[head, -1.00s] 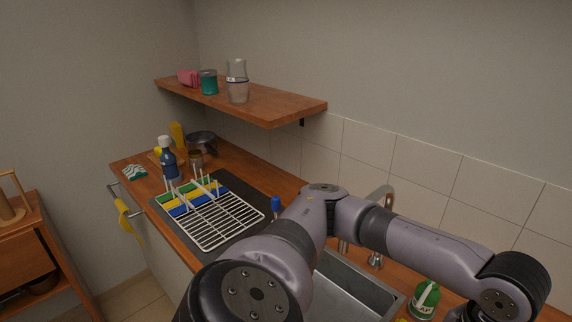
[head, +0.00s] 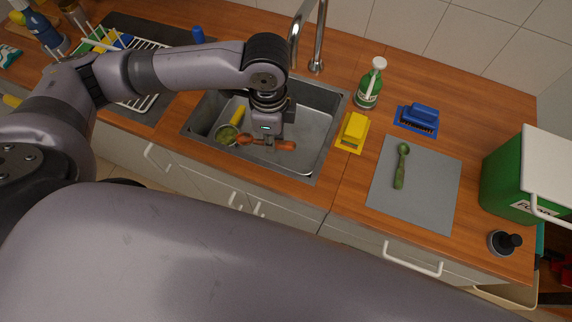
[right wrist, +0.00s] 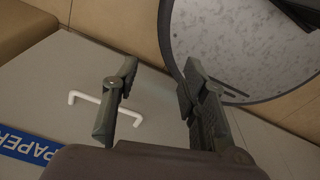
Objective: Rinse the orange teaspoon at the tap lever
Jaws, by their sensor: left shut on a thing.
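The orange teaspoon (head: 286,146) is in the head view, low over or inside the metal sink (head: 315,128). My left gripper (head: 268,139) points down over the sink and is shut on the teaspoon around its middle. The teaspoon's bowl end is at the left, its other end at the right. The tap (head: 318,45) stands behind the sink, its spout curving to the left; I cannot make out the lever clearly. My right gripper (right wrist: 160,85) shows in the right wrist view, open and empty, above the floor near a cabinet front.
A yellow-handled utensil with a green-filled round end (head: 227,135) lies in the sink's left part. A soap bottle (head: 369,88), yellow sponge (head: 353,131), blue brush (head: 420,115) and grey mat (head: 430,191) with a green spoon (head: 401,166) are to the right. A green bin (head: 506,185) stands far right.

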